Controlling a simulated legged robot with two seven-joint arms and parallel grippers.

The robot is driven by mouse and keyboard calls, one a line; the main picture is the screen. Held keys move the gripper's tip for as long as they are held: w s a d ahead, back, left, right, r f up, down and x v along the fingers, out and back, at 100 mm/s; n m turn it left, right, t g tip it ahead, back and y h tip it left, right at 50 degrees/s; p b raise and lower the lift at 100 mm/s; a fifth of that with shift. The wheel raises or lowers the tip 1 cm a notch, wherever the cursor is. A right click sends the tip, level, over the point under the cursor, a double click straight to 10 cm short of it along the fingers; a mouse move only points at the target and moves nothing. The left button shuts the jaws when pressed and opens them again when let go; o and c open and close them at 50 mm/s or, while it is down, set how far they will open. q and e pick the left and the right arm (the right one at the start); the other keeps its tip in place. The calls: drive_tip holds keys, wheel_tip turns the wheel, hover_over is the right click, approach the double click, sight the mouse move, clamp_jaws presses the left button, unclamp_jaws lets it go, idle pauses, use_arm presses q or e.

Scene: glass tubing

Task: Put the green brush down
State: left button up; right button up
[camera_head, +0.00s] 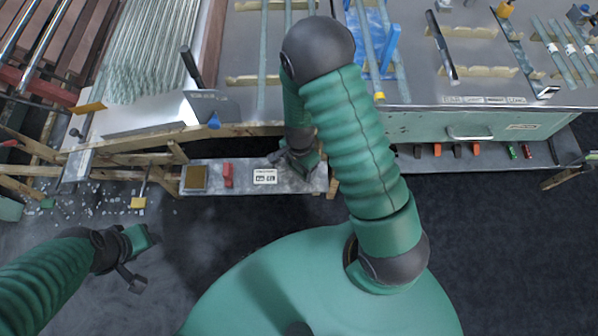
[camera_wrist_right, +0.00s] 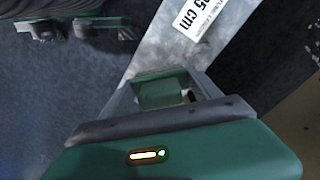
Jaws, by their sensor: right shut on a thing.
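My right gripper (camera_head: 300,160) is low over the right part of the metal ledge, just past its label. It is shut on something. In the right wrist view a small green piece (camera_wrist_right: 162,90) shows between the grey fingers, close over the ledge; I take it to be the green brush, but its bristles and full shape are hidden. In the head view the gripper and arm hide it. My left gripper (camera_head: 132,262) hangs over the dark floor at the lower left, away from the ledge; its finger gap is unclear.
The metal ledge (camera_head: 210,190) carries a brown-gold square (camera_head: 196,178), a red block (camera_head: 228,174) and a white label (camera_head: 265,176). Behind it stand a bench with glass tubes (camera_head: 150,50) and a green drawer (camera_head: 470,130). Glass bits (camera_head: 100,195) litter the floor at left.

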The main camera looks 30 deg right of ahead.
sight(301, 172)
drive_tip(key=f, duration=0.1)
drive_tip(key=f+b, duration=0.1)
drive_tip(key=f, duration=0.1)
drive_tip(key=shift+d+f, duration=0.2)
drive_tip(key=shift+d, duration=0.3)
drive_tip(key=shift+c, duration=0.9)
drive_tip(key=shift+a, duration=0.2)
drive_tip(key=shift+a+f, duration=0.1)
drive_tip(key=o, duration=1.7)
drive_tip(key=shift+a, duration=0.1)
drive_tip(key=shift+c, duration=0.2)
drive_tip(key=shift+o, duration=0.4)
drive_tip(key=shift+d, duration=0.25)
